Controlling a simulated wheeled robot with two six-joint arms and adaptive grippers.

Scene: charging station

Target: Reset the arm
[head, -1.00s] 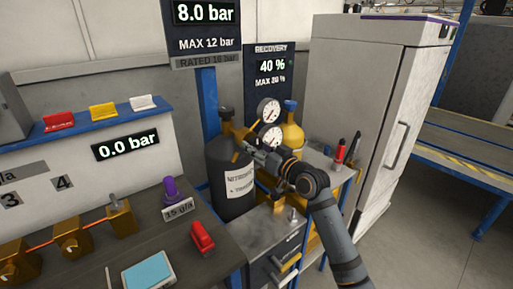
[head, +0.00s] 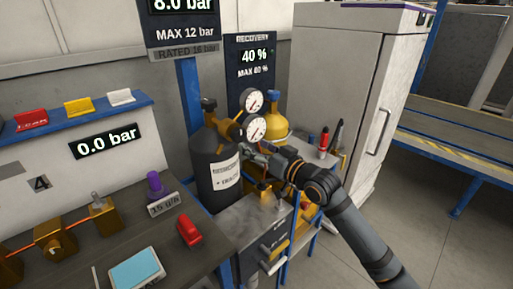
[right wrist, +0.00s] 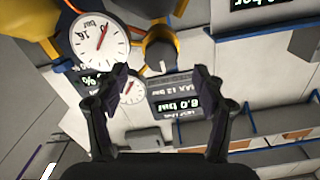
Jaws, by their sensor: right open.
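My right arm comes in from the lower right in the head view. Its gripper (head: 250,152) is beside the dark nitrogen cylinder (head: 215,170) and below its two round gauges (head: 254,128). In the right wrist view the gripper (right wrist: 160,85) is open, with nothing between its fingers. That view is turned over and shows a gauge (right wrist: 100,36) close by and a dark round valve part with a yellow ring (right wrist: 161,50) beyond the fingers. My left gripper is not in view.
A yellow cylinder (head: 273,118) stands behind the dark one. A bench at left holds a purple knob (head: 155,185), a red switch (head: 189,231) and a pale blue pad (head: 136,270). A tall grey cabinet (head: 335,85) stands at right. The floor (head: 440,240) at right is clear.

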